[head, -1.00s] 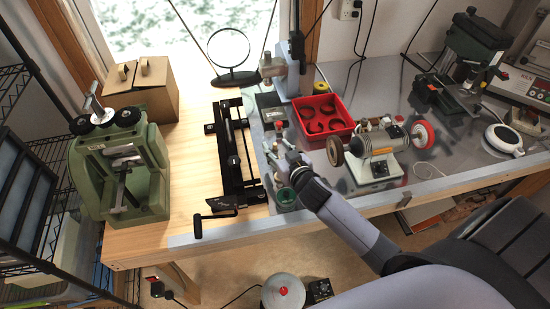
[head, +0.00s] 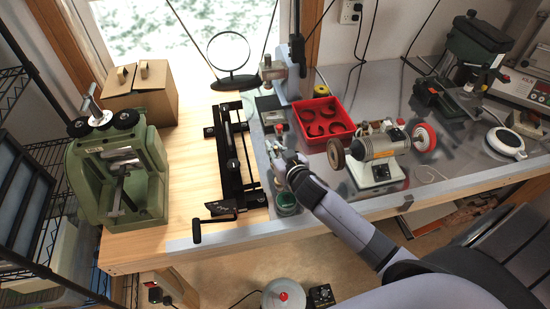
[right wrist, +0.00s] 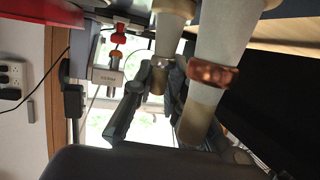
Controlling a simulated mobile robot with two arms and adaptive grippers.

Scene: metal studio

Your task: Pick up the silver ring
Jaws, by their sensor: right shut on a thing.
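My right gripper (head: 283,160) is at the front part of the metal-topped bench, left of the bench grinder. In the right wrist view, one of its dark fingers reaches up to a small silver ring (right wrist: 160,63) around a pale tapered rod. The fingers are shut on the ring, and the rod hides the far side of the grip. A second tapered rod (right wrist: 222,40) beside it bears a copper-coloured ring (right wrist: 212,73). In the head view the silver ring is too small to make out. My left gripper is not in view.
A red tray (head: 324,120) with dark curved pieces lies behind my right gripper. A bench grinder (head: 380,155) stands right of it, and a green jar (head: 287,204) stands close in front. A black frame with a crank (head: 232,160) lies to the left.

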